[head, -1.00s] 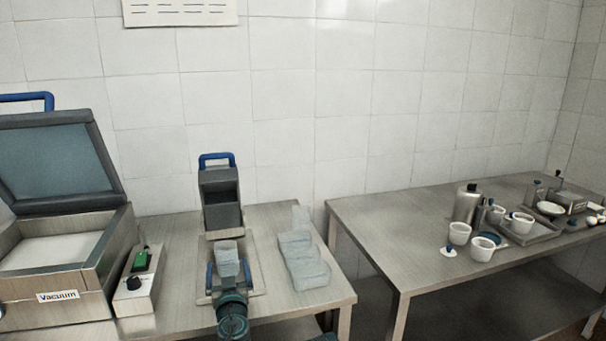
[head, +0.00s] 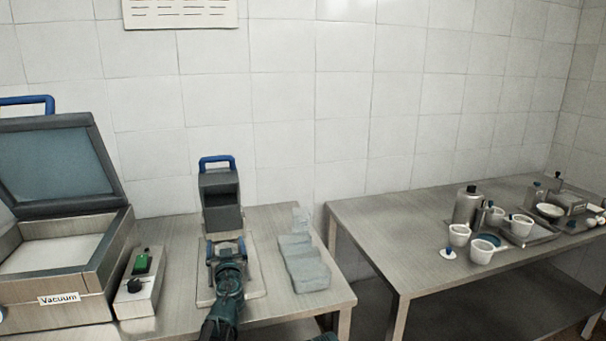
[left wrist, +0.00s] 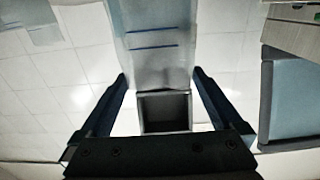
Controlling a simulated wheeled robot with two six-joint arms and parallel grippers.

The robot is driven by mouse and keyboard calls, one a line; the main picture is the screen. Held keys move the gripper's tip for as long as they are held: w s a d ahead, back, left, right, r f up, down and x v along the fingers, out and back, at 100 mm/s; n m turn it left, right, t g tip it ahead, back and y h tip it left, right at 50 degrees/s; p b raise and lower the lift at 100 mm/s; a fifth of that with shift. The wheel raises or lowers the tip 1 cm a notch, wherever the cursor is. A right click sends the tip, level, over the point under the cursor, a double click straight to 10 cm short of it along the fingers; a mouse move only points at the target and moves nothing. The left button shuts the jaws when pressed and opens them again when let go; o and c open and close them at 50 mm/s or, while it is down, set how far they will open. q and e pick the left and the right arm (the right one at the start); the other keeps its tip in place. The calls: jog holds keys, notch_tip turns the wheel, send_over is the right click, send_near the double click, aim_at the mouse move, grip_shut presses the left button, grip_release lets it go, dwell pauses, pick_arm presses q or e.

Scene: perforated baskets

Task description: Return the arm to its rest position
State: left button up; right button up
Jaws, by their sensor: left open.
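My left gripper (head: 227,247) is open, in front of the dark chamber with a blue handle (head: 221,203) on the left table. In the left wrist view its dark fingers (left wrist: 160,78) stand apart on both sides. A translucent pouch with two blue lines (left wrist: 152,42) shows between and beyond the fingertips, with a gap to each finger. In the head view my gripper mostly hides this pouch. The dark square chamber (left wrist: 164,112) also shows in the wrist view.
A vacuum machine (head: 60,298) with its lid raised stands at the left, with a control box (head: 138,285) beside it. Several translucent pouches (head: 308,272) lie right of my gripper. The right table (head: 385,225) holds white cups (head: 481,253) and a metal bottle (head: 467,206).

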pick_arm(q)
jog(key=r, duration=0.1)
jog(key=r+p, duration=0.2)
jog(key=shift+s+a, duration=0.3)
jog(key=shift+s, duration=0.1)
jog(key=s+a+r+p, duration=0.1)
jog(key=s+a, duration=0.8)
jog(key=s, duration=0.1)
jog(key=shift+s+a+r+p, duration=0.25)
jog(key=shift+p, duration=0.05)
